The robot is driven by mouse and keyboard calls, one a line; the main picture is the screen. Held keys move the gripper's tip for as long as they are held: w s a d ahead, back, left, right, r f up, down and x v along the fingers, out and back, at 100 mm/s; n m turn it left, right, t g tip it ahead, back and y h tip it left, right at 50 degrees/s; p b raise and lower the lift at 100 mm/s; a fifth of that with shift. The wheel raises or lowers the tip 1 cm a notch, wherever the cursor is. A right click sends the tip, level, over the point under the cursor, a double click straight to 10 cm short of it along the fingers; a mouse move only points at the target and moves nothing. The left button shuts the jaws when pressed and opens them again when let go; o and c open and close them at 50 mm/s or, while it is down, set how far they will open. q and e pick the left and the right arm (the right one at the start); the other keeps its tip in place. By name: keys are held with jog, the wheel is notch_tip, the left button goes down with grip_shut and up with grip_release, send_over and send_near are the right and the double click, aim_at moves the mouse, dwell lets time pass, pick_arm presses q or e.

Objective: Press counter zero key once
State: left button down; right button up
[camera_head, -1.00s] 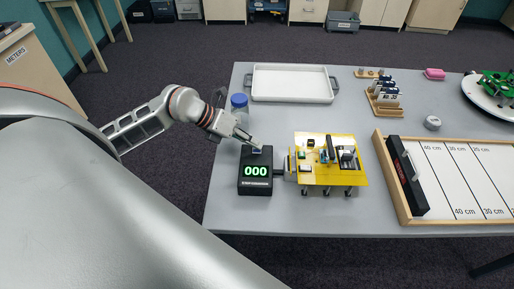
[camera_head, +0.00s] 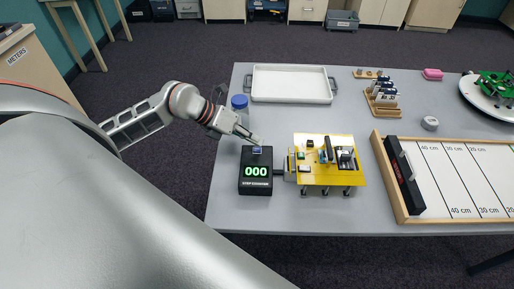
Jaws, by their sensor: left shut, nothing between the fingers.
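The counter (camera_head: 255,184) is a black box on the grey table, showing green digits 000. A small bluish key (camera_head: 257,151) sits on its upper part, toward the back. My left gripper (camera_head: 258,143) is shut and empty, with its tips just above and behind the key. A small gap seems to show between tips and key. My right gripper is not in view.
A yellow board on legs (camera_head: 320,178) stands right beside the counter. A blue-capped bottle (camera_head: 239,104) is behind my left gripper. A white tray (camera_head: 292,96) lies at the back. A wooden-framed distance board (camera_head: 393,218) is at the right.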

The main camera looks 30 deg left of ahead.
aim_at(255, 149)
pick_arm(q)
jog(key=shift+r+p, duration=1.65)
jog(key=shift+r, duration=0.75)
jog(key=shift+f, duration=0.1)
